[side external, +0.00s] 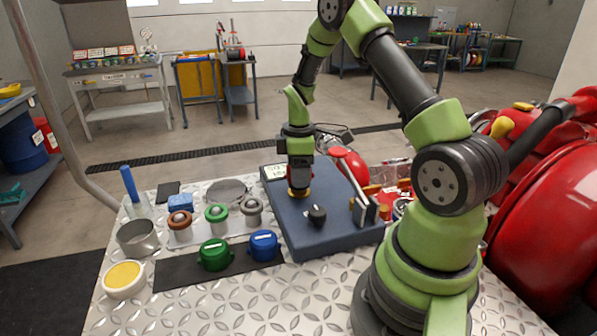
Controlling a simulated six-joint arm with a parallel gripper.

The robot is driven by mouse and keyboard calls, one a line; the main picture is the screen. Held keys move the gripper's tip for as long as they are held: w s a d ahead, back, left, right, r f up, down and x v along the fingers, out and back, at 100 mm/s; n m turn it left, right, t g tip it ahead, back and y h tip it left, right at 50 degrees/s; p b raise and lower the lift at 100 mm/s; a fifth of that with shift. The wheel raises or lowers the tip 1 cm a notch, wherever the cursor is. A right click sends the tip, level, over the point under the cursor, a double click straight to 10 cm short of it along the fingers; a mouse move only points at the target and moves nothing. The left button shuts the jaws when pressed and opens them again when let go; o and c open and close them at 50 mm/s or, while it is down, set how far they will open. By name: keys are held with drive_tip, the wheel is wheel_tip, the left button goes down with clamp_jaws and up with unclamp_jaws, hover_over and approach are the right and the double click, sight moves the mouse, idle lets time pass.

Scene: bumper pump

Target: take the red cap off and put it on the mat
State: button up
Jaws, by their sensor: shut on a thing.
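My gripper (299,187) points straight down over the dark blue pump panel (335,238). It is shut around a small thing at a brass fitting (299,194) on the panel. Only a sliver of red shows beside the fingers, so the red cap is mostly hidden by them. I cannot tell whether the cap is still seated on the fitting. The black mat (180,276) lies flat on the plate at the front left. A green cap (215,255) and a blue cap (264,246) sit on it, with bare mat at its left end.
A black knob (317,215) stands on the panel, near my gripper. Brown, green and grey fittings stand in a row behind the mat. A metal cup (137,238) and a yellow-topped round tub (124,279) are at the left. Front diamond plate (240,310) is clear.

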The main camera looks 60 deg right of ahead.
idle(0.3)
drive_tip(key=n, duration=0.2)
drive_tip(key=shift+n, duration=0.4)
drive_tip(key=shift+r, duration=0.15)
drive_tip(key=shift+r, duration=1.3)
drive_tip(key=shift+r, duration=0.1)
drive_tip(key=shift+r, duration=2)
